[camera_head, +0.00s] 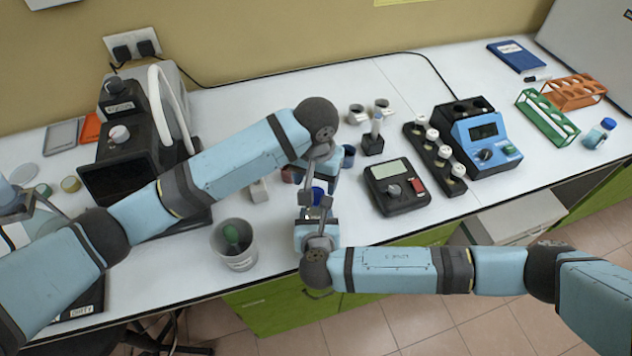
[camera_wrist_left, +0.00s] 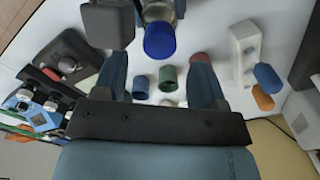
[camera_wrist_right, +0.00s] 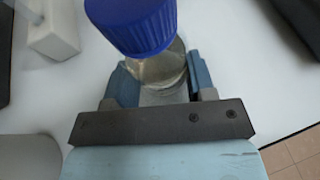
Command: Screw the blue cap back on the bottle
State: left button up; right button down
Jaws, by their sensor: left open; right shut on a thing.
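The bottle (camera_wrist_right: 160,72) is clear glass and stands upright between the fingers of my right gripper (camera_head: 316,208), which is shut on it near the table's front edge. The ribbed blue cap (camera_wrist_right: 138,22) sits on top of the bottle; how tightly cannot be told. The cap also shows in the left wrist view (camera_wrist_left: 159,42) and in the head view (camera_head: 318,194). My left gripper (camera_wrist_left: 160,72) is open and empty. It is close to the cap, with the cap beyond its fingertips, not between its fingers.
A grey beaker (camera_head: 238,258) with a green object inside stands left of the right gripper. Small green (camera_wrist_left: 168,78) and blue (camera_wrist_left: 140,87) cups stand behind the grippers. A black scale (camera_head: 397,198) and a blue device (camera_head: 478,140) are to the right.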

pick_arm(q)
jog(key=shift+o, duration=0.2)
jog(key=o, duration=0.5)
jog(key=shift+r, duration=0.1)
notch_tip(320, 180, up, 12)
jog(key=shift+f, duration=0.1)
pick_arm(e)
jog(key=shift+c, duration=1.9)
grip_release()
